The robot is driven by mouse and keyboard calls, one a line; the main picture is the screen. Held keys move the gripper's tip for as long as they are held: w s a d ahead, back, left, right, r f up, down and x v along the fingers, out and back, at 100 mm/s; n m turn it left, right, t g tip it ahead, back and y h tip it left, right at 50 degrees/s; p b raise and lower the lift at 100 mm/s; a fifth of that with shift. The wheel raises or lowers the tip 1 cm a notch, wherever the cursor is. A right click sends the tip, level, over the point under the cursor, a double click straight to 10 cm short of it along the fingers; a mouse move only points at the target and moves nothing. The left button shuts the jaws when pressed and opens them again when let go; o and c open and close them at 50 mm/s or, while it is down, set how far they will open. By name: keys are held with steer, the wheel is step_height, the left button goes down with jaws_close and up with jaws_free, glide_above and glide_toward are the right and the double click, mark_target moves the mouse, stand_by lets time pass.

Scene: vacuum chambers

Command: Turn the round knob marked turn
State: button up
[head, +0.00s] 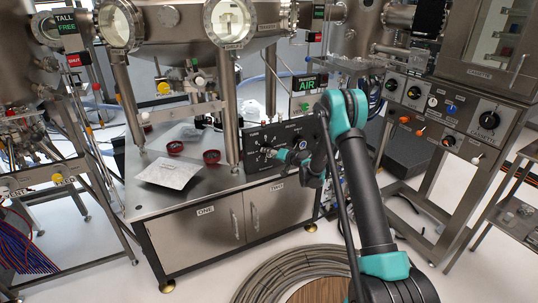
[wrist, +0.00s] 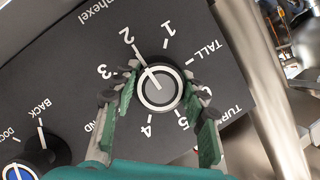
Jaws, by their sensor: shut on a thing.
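A round knob with a white ring and grey cap (wrist: 158,87) sits on a black panel (wrist: 85,60) with white numbers around it. A white line leads from the knob toward the number 2. The word TURN is partly visible to the right in the wrist view, apart from the knob. My gripper (wrist: 160,85) is shut on the knob, with one green-backed finger on each side. In the head view my gripper (head: 281,155) reaches the black panel (head: 300,135) from the right and hides part of it.
A dark knob (wrist: 40,150) and a blue button (wrist: 18,172) are at the lower left of the panel. A metal post (wrist: 262,90) stands close on the right. In the head view a paper sheet (head: 170,173) and red round parts (head: 211,156) lie on the bench.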

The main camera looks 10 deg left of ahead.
stand_by(0.4)
steer(key=o, duration=1.2)
steer(key=shift+c, duration=0.2)
steer(key=v, duration=1.2)
